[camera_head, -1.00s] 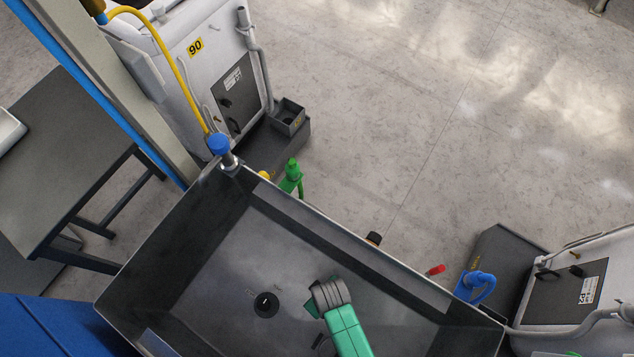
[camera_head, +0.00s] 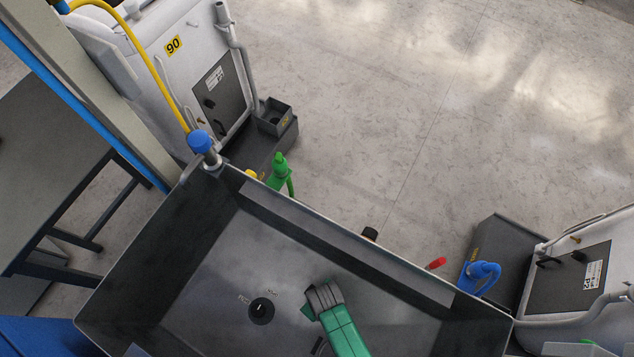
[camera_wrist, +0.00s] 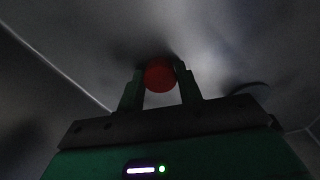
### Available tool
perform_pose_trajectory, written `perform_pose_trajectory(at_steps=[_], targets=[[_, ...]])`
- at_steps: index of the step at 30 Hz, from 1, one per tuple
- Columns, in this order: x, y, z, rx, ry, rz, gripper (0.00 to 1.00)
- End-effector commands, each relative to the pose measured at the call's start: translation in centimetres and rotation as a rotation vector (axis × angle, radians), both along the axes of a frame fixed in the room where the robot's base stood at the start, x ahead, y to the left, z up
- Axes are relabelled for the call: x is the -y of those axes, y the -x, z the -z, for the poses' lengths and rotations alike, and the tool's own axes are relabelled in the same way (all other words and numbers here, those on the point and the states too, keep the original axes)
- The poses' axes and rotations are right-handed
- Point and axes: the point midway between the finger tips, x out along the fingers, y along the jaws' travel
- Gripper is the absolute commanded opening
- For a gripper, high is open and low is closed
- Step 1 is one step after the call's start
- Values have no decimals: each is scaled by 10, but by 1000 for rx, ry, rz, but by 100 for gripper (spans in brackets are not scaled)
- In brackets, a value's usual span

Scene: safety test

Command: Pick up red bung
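In the wrist view, a round red bung (camera_wrist: 159,75) shows between the two green fingers of my gripper (camera_wrist: 160,83). The fingers stand apart, one close on each side of the bung. I cannot tell whether they press on it. A dark grey surface lies behind it, with shadow close above the bung in the picture. In the head view, my green and grey arm reaches over the dark grey basin (camera_head: 215,245) from the lower edge. The fingers and the bung are hidden there.
A black round fitting (camera_head: 261,311) sits in the basin floor, left of my arm. Beyond the far rim are a green valve (camera_head: 279,172), a red handle (camera_head: 436,264) and a blue fitting (camera_head: 484,277). White machines stand at upper left and right. Open floor (camera_head: 370,110) lies between them.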

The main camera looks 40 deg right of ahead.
Motion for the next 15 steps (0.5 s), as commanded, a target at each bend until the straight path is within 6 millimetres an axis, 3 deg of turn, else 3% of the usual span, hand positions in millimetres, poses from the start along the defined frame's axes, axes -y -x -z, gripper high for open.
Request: perform_pose_trajectory(at_steps=[3,11,15], targets=[[0,0,0,0,0,0,12],[0,0,0,0,0,0,12],[0,0,-17,1,0,0,12]])
